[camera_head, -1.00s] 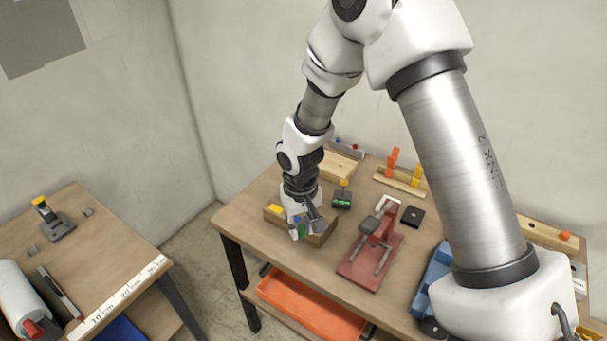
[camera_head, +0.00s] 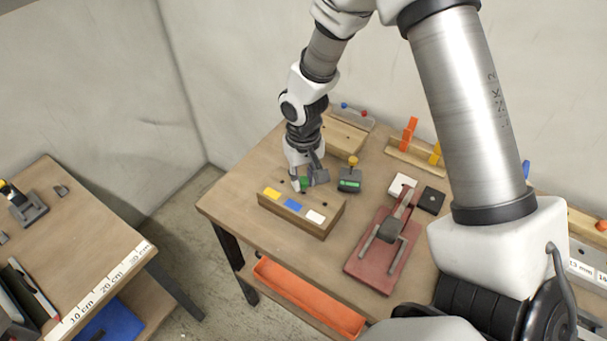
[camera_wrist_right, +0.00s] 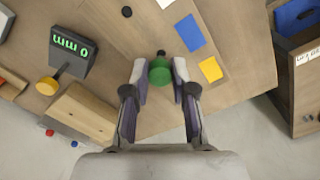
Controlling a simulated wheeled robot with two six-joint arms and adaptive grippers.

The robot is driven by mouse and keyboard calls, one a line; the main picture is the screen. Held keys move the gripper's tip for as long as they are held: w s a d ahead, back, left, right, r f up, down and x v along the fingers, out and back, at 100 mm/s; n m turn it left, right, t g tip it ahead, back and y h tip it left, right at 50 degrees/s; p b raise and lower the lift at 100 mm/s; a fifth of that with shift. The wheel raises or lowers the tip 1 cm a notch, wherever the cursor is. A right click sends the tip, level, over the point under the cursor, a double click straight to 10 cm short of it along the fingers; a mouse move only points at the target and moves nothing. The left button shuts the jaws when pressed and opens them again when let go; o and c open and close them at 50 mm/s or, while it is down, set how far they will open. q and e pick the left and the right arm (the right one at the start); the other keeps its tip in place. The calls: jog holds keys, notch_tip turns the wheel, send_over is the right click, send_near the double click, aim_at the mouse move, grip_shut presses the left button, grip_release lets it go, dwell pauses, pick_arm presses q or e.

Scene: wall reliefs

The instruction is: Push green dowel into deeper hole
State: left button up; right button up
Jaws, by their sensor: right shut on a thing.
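My right gripper (camera_head: 306,182) is shut on the green dowel (camera_head: 304,184) at the wooden block. In the right wrist view the dowel (camera_wrist_right: 160,71) shows as a round green end between the two fingertips (camera_wrist_right: 160,80). The wooden block (camera_head: 320,229) carries yellow (camera_head: 272,193), blue (camera_head: 293,205) and white (camera_head: 315,217) patches on its top. One dark hole (camera_wrist_right: 127,11) shows beside the white patch. A dark spot sits just beyond the dowel's end; I cannot tell whether the dowel touches the block. My left gripper is out of view.
A dark gauge (camera_head: 349,181) with a green display stands right of the gripper, reading 0 mm in the wrist view. A red press-like stand (camera_head: 381,254) is farther right. A wooden box (camera_head: 343,137) lies behind. An orange tray (camera_head: 305,297) is below the tabletop.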

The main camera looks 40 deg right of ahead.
jog(key=shift+s+a+r, duration=0.1)
jog(key=shift+s+a, duration=0.05)
jog(key=shift+s, duration=0.05)
jog(key=shift+w, duration=0.2)
jog(key=shift+s+p, duration=0.15)
jog(key=shift+p, duration=0.15)
dwell(0.7)
jog(key=shift+f+b, duration=0.9)
jog(key=shift+f, duration=0.5)
jog(key=o, duration=1)
notch_tip(320, 180, up, 12)
